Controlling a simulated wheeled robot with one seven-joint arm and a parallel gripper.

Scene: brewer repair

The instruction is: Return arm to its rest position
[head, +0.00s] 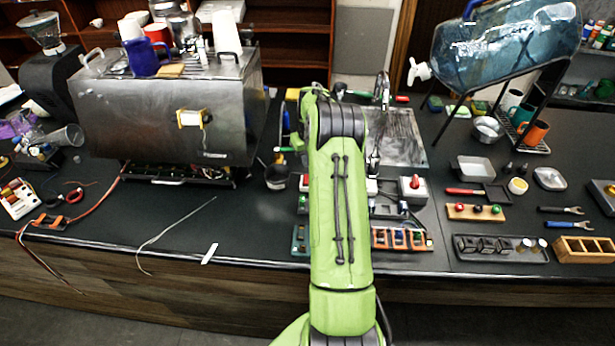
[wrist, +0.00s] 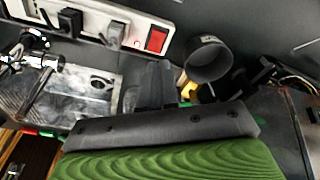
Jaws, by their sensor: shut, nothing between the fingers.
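My green arm (head: 340,200) reaches from the bottom middle of the head view out over the dark bench. In the head view its far end hides my gripper. In the wrist view my gripper (wrist: 155,85) shows as dark fingers close together, shut and empty. A dark round cup-like part (wrist: 208,60) is just right of the fingers; I cannot tell whether they touch. A white power strip (wrist: 110,25) with a red switch (wrist: 156,39) lies beyond them.
A steel brewer (head: 150,115) with cups on top stands left of my arm. A metal tray (head: 400,140) lies right of it. A water bottle (head: 505,45) sits on a rack at the back right. Small parts and trays crowd the right bench. Cables cross the left front.

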